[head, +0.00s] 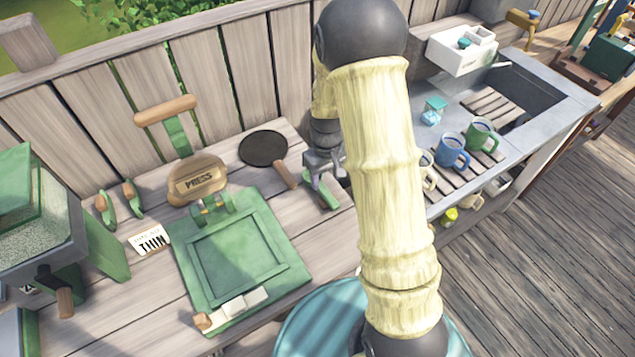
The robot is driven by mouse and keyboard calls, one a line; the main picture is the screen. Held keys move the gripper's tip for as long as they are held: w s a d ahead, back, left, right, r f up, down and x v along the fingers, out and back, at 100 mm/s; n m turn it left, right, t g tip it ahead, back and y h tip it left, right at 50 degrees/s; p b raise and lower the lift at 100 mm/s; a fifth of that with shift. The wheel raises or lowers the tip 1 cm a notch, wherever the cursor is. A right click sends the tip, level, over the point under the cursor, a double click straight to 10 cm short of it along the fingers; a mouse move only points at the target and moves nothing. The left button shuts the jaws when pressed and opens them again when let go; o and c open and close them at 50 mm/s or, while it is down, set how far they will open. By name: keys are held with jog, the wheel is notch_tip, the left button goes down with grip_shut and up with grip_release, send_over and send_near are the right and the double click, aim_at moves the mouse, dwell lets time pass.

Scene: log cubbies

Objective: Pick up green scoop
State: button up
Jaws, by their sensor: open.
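A small green object that looks like the green scoop (327,194) lies on the wooden table, right of the dark pan's handle. My gripper (325,176) is just above it, pointing down, with its jaws open. A grey finger overlaps the scoop's edge in the picture. I cannot tell whether they touch. My arm hides the area just to the right, and part of the scoop may be hidden too.
A round dark pan (264,149) lies left of my gripper. A green press (245,252) with wooden handles fills the table's middle. A plank fence (270,80) stands behind. Blue (453,152) and green (482,135) mugs stand on the slatted rack at right.

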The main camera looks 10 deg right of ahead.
aim_at(324, 190)
dwell(0.3)
jog(key=shift+w+a+f+p, duration=0.1)
jog(key=shift+f+p, duration=0.75)
jog(key=shift+f, duration=1.75)
grip_shut()
